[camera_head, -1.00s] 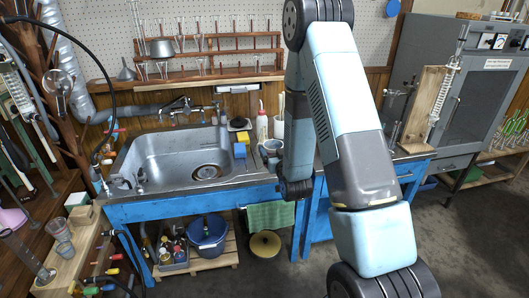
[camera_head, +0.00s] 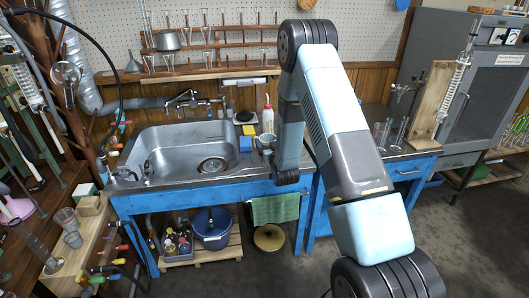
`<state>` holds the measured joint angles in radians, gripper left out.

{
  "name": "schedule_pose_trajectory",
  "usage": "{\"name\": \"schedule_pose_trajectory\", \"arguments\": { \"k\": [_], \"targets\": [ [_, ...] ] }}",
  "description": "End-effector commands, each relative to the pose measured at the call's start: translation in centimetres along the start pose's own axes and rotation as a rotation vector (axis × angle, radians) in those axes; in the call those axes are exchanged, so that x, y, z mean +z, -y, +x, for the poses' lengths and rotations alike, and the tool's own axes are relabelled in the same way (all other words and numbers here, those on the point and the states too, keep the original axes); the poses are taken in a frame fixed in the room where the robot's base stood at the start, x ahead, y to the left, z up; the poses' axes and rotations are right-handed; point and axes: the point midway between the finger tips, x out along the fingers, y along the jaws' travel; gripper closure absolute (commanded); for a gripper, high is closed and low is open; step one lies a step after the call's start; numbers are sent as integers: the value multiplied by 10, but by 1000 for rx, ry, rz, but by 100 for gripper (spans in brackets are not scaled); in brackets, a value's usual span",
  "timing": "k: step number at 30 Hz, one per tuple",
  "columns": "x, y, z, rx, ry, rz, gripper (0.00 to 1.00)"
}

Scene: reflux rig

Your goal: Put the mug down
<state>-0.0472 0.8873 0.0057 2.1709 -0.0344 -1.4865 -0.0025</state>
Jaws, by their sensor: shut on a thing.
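A pale grey mug (camera_head: 265,142) shows just left of my wrist, over the counter at the right side of the sink. My gripper (camera_head: 272,156) is mostly hidden behind my own wrist and forearm; the little that shows is against the mug, and it is shut on it. The mug looks upright. I cannot tell whether its base touches the counter (camera_head: 205,186) or hangs slightly above it.
The steel sink (camera_head: 180,150) opens left of the mug. A blue and yellow sponge pair (camera_head: 246,138) and a white bottle (camera_head: 267,119) stand close by. Glassware (camera_head: 382,132) and a wooden stand (camera_head: 428,105) are on the right bench. My arm hides the counter's middle.

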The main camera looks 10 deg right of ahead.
Motion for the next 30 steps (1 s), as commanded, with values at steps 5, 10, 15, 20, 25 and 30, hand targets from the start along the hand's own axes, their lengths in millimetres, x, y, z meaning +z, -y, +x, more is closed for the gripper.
{"name": "schedule_pose_trajectory", "arguments": {
  "k": [5,10,15,20,25,30],
  "targets": [
    [10,0,9,0,-2,0,58],
    [18,0,16,0,-1,0,58],
    [40,1,15,-1,2,0,58],
    [48,1,15,-1,-2,0,58],
    [47,1,15,-1,-2,0,58],
    [49,1,15,-1,0,0,10]
  ]
}}
